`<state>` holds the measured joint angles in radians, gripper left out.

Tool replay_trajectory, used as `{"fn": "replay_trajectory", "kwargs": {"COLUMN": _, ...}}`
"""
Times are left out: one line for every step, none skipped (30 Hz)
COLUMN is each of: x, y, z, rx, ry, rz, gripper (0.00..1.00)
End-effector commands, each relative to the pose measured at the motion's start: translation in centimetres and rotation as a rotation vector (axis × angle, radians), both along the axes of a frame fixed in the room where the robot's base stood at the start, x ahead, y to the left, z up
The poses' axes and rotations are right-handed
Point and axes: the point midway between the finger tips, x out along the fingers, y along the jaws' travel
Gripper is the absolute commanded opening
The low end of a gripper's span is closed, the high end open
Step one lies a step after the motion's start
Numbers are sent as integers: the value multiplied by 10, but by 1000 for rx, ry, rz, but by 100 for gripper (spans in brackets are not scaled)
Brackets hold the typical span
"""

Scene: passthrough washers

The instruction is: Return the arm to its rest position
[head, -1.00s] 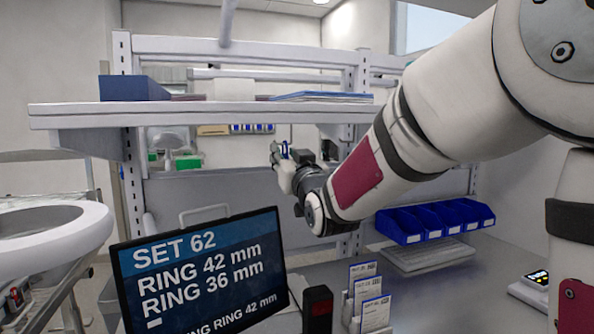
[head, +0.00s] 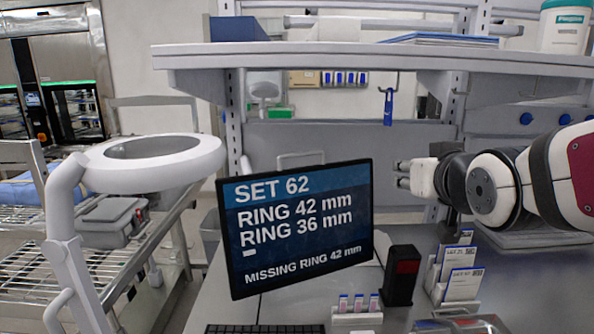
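My gripper (head: 402,174) is at the right of the head view, in front of the bench's back panel and to the right of the monitor. It points left. Its fingers are small and seen from the side, and nothing shows between them, but I cannot tell how far apart they are. My arm reaches in from the right edge, above the bench top. The monitor (head: 298,225) reads "SET 62", "RING 42 mm", "RING 36 mm" and "MISSING RING 42 mm".
A shelf (head: 330,56) spans above the arm. A blue tool (head: 388,105) hangs from a hook behind my gripper. Below stand card holders (head: 461,282), a dark box with a red face (head: 403,275) and a small vial rack (head: 357,318).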

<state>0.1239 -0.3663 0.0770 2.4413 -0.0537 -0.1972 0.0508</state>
Motion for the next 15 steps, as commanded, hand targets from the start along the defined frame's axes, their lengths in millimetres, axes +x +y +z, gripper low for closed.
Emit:
{"fn": "replay_trajectory", "kwargs": {"x": -14, "y": 2, "z": -8, "rx": 2, "ry": 60, "rz": -1, "gripper": 28}}
{"fn": "replay_trajectory", "kwargs": {"x": -23, "y": 2, "z": -15, "rx": 3, "ry": 104, "rz": -3, "gripper": 28}}
{"fn": "replay_trajectory", "kwargs": {"x": -36, "y": 3, "z": -24, "rx": 5, "ry": 163, "rz": -5, "gripper": 28}}
{"fn": "replay_trajectory", "kwargs": {"x": -47, "y": 4, "z": -30, "rx": 7, "ry": 206, "rz": -5, "gripper": 28}}
{"fn": "replay_trajectory", "kwargs": {"x": -57, "y": 5, "z": -37, "rx": 8, "ry": 250, "rz": -5, "gripper": 28}}
{"fn": "replay_trajectory", "kwargs": {"x": -73, "y": 5, "z": -46, "rx": 11, "ry": 308, "rz": -4, "gripper": 28}}
{"fn": "replay_trajectory", "kwargs": {"x": -84, "y": 6, "z": -52, "rx": 13, "ry": 353, "rz": -4, "gripper": 28}}
{"fn": "replay_trajectory", "kwargs": {"x": -96, "y": 7, "z": -58, "rx": 16, "ry": 395, "rz": -2, "gripper": 28}}
{"fn": "replay_trajectory", "kwargs": {"x": -112, "y": 9, "z": -66, "rx": 20, "ry": 452, "rz": 1, "gripper": 28}}
{"fn": "replay_trajectory", "kwargs": {"x": -124, "y": 9, "z": -71, "rx": 22, "ry": 492, "rz": 3, "gripper": 28}}
{"fn": "replay_trajectory", "kwargs": {"x": -135, "y": 10, "z": -76, "rx": 25, "ry": 530, "rz": 6, "gripper": 28}}
{"fn": "replay_trajectory", "kwargs": {"x": -150, "y": 11, "z": -82, "rx": 29, "ry": 577, "rz": 10, "gripper": 28}}
{"fn": "replay_trajectory", "kwargs": {"x": -160, "y": 12, "z": -86, "rx": 31, "ry": 609, "rz": 13, "gripper": 28}}
{"fn": "replay_trajectory", "kwargs": {"x": -169, "y": 13, "z": -90, "rx": 33, "ry": 639, "rz": 16, "gripper": 28}}
{"fn": "replay_trajectory", "kwargs": {"x": -180, "y": 14, "z": -94, "rx": 35, "ry": 673, "rz": 19, "gripper": 28}}
